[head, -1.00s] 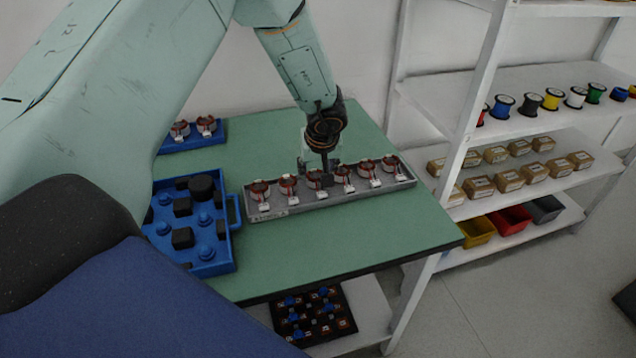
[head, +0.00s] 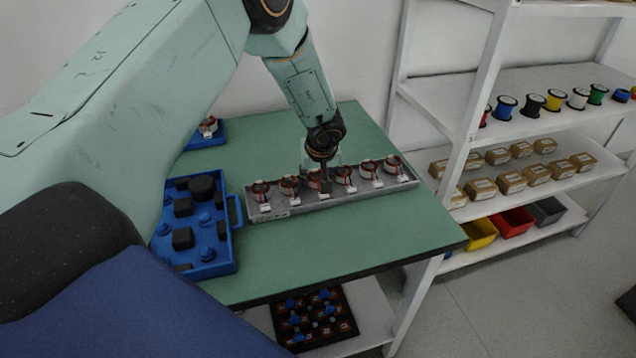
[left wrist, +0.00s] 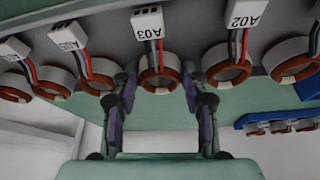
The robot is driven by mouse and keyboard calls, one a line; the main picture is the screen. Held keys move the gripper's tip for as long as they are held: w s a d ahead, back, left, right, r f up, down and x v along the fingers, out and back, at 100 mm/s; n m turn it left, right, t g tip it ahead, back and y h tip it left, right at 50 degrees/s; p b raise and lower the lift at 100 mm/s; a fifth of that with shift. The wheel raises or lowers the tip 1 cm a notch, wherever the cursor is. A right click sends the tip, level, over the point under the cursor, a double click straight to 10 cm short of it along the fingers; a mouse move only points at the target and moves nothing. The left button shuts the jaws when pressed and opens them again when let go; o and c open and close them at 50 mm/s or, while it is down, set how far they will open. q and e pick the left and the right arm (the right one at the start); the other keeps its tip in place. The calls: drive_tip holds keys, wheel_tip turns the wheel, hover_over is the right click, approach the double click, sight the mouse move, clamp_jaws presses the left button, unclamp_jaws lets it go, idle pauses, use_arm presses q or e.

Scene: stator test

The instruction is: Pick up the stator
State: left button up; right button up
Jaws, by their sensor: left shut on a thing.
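Several stators, copper-and-white rings with white connectors and red and black leads, stand in a row in a long grey tray (head: 300,209). My left gripper (head: 325,184) points down into the row, at the third stator from the left (head: 314,175). In the left wrist view, the fingers of my left gripper (left wrist: 160,88) sit on either side of the stator labelled A03 (left wrist: 158,60) and are shut on it. It is still in line with its neighbours; whether it is clear of the tray cannot be told. The stator labelled A02 (left wrist: 226,66) is beside it. My right gripper is not in view.
A blue case with black and blue parts (head: 236,236) is left of the grey tray on the green table (head: 350,236). A smaller blue tray (head: 217,136) is behind it. White shelving (head: 448,142) with spools, boxes and bins stands right. The table front is clear.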

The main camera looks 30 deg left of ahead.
use_arm(q)
drive_tip(key=shift+c, duration=0.9)
